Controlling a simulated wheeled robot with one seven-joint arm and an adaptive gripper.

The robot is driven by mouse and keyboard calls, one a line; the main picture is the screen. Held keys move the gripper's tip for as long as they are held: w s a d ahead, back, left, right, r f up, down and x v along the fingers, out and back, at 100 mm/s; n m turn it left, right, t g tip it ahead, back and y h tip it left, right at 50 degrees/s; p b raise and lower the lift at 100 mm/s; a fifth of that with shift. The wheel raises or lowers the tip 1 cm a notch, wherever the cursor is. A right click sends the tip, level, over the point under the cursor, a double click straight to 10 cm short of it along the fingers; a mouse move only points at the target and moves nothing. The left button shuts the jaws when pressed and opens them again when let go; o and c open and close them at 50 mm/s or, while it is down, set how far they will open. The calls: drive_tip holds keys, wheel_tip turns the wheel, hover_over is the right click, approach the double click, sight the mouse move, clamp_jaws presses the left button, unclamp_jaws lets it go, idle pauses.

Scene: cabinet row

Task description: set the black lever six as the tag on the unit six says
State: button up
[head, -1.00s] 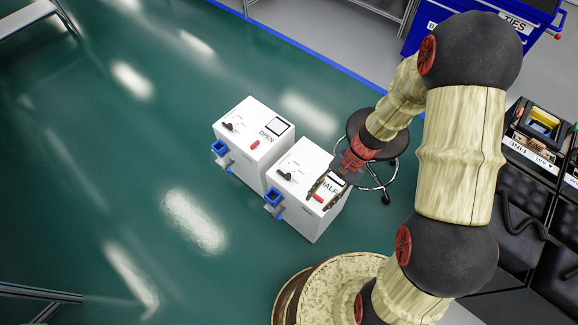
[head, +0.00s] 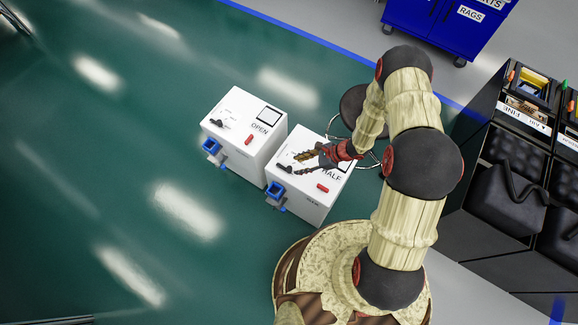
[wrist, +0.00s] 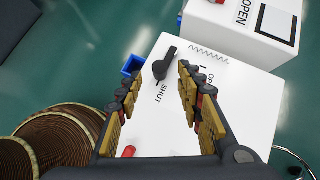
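Two white box units stand side by side on the green floor. The nearer unit (head: 306,207) has a tag reading HALF (head: 332,174); the other unit (head: 232,112) has a tag reading OPEN (head: 260,127). I cannot read a unit number on either. In the wrist view the nearer unit's black lever (wrist: 166,62) lies on its top, with the printed words SHUT and OPEN beside it. My gripper (head: 298,164) is over this top. In the wrist view its fingers (wrist: 161,73) are spread, with the lever between and beyond the tips; contact is not visible.
Each unit has a red part on top (head: 322,187) and a blue fitting on its front (head: 275,194). A round dark stool (head: 352,104) stands behind the nearer unit. A black rack (head: 490,190) is at right and a blue cabinet (head: 440,25) at the back. Floor at left is clear.

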sight(290, 168)
drive_tip(key=b+x, duration=0.1)
drive_tip(key=x, duration=0.6)
drive_tip(key=shift+r+b, duration=0.1)
drive_tip(key=shift+b, duration=0.3)
drive_tip(key=shift+c, duration=0.8)
drive_tip(key=c, duration=0.7)
clamp_jaws()
